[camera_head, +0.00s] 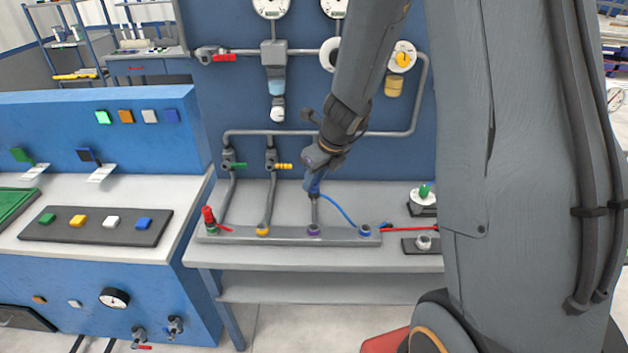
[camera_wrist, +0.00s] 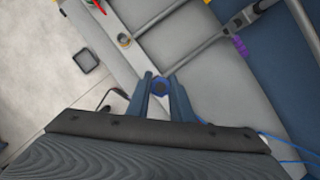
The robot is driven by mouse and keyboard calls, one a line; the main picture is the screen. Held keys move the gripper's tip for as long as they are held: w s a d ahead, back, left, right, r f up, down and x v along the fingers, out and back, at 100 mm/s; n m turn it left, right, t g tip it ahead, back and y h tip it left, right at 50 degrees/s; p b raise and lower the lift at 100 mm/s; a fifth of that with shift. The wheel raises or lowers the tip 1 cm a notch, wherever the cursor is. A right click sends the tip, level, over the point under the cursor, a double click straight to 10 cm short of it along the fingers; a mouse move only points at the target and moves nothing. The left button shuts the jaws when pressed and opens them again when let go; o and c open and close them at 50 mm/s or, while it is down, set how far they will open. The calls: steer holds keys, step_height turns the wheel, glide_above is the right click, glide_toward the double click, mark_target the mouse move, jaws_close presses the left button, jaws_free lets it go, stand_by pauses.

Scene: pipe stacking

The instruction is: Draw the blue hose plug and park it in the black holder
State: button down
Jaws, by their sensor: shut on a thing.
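My gripper (camera_head: 313,188) is shut on the blue hose plug, and its blue fingers are above the bench near the purple-ringed port (camera_head: 313,230). In the wrist view the blue plug (camera_wrist: 160,86) shows between the fingertips (camera_wrist: 161,90). A thin blue hose (camera_head: 340,209) runs from the gripper down to the right. A blue-ringed port (camera_head: 364,231) sits at the right of the grey manifold bar (camera_head: 338,236). A black base with a pale round piece (camera_head: 423,243) lies right of the bar; I cannot tell whether it is the black holder.
Grey pipes with green and yellow valve handles (camera_head: 284,166) rise behind. Another black base with a green knob (camera_head: 424,192) stands at the right. A red hose (camera_head: 405,229) lies nearby.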

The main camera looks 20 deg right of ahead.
steer(key=shift+r, duration=2.6)
